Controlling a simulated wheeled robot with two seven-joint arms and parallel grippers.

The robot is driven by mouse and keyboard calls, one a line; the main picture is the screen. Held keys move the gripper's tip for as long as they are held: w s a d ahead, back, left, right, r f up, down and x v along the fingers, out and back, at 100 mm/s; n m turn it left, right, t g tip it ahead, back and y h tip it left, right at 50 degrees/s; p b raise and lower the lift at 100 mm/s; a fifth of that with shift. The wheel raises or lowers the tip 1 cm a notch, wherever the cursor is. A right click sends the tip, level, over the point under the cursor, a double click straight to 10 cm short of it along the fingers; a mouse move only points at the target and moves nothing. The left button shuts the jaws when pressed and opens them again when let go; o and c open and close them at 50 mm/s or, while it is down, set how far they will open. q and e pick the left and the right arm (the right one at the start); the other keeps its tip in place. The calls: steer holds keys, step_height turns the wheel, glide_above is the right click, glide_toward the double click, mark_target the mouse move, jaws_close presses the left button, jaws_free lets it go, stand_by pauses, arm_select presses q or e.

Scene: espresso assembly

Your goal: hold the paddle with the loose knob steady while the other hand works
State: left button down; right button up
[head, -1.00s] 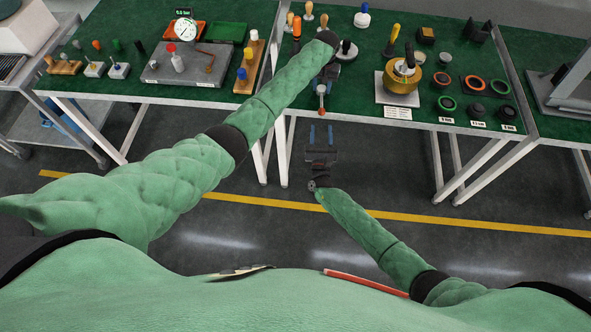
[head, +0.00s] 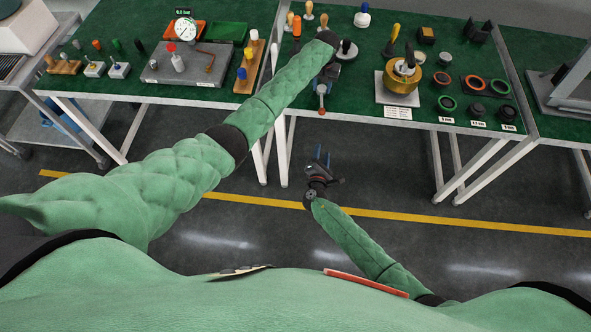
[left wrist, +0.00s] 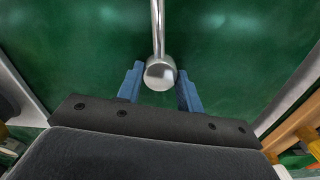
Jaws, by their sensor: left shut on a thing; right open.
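The paddle shows in the head view as a thin metal rod with a rounded metal piece (head: 321,90) and an orange-red end (head: 322,111) at the table's front edge. My left gripper (head: 328,76) is shut on it, partly hidden by my sleeve. In the left wrist view, a bright metal rod (left wrist: 158,30) ends in a round metal piece (left wrist: 160,74) between my left gripper's blue fingers (left wrist: 160,88). I cannot tell whether the knob is loose. My right gripper (head: 322,156) is open and empty, below and apart from the paddle, in front of the table.
The green-topped table (head: 350,102) holds a brass-coloured pot (head: 402,80) on a white base right of the paddle. Several rings and black round parts lie farther right. A wooden rack (head: 249,68) and a grey plate (head: 188,66) stand left. Floor space is open around my right gripper.

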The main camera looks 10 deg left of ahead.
steer(key=s+a+f+m+g+y, duration=0.1)
steer(key=s+a+m+g+y, duration=0.2)
steer(key=m, duration=0.7)
steer(key=s+a+f+m+g+y, duration=0.2)
steer(key=a+m, duration=0.4)
steer(key=m, duration=0.5)
steer(key=shift+s+g+y, duration=0.5)
steer(key=shift+y, duration=0.1)
steer(key=shift+a, duration=0.2)
